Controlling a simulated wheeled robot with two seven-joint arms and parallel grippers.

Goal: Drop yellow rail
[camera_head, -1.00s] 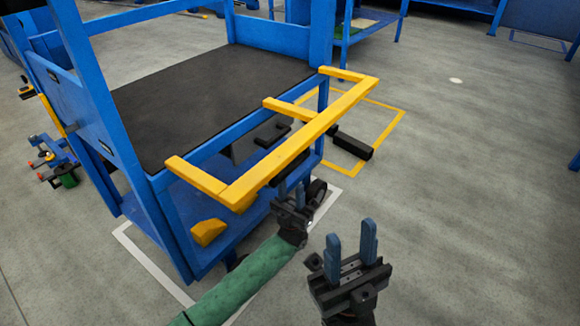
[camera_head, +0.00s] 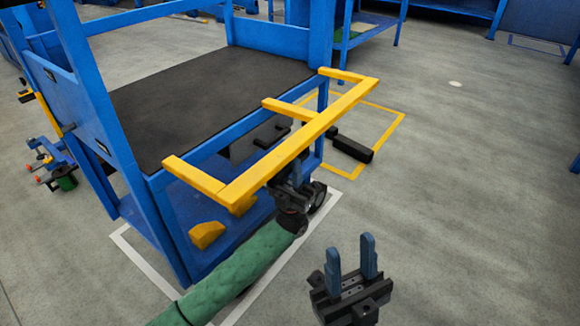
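The yellow rail (camera_head: 290,146) is a frame of bars along the front edge of the blue cart (camera_head: 152,178), with end arms reaching toward the cart. It looks level and raised. My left gripper (camera_head: 290,172) is at the near side of the rail's long bar, just under it. Its fingertips are partly hidden by the bar, so I cannot tell whether they touch or grip it. My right gripper (camera_head: 352,258) is open and empty, with fingers pointing up, in front of the cart and apart from the rail.
The cart has a dark top deck (camera_head: 210,95) and a lower shelf with a yellow block (camera_head: 206,234). A black bar (camera_head: 352,149) lies in a yellow floor outline at right. Open grey floor (camera_head: 480,200) extends right. A blue table stands behind.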

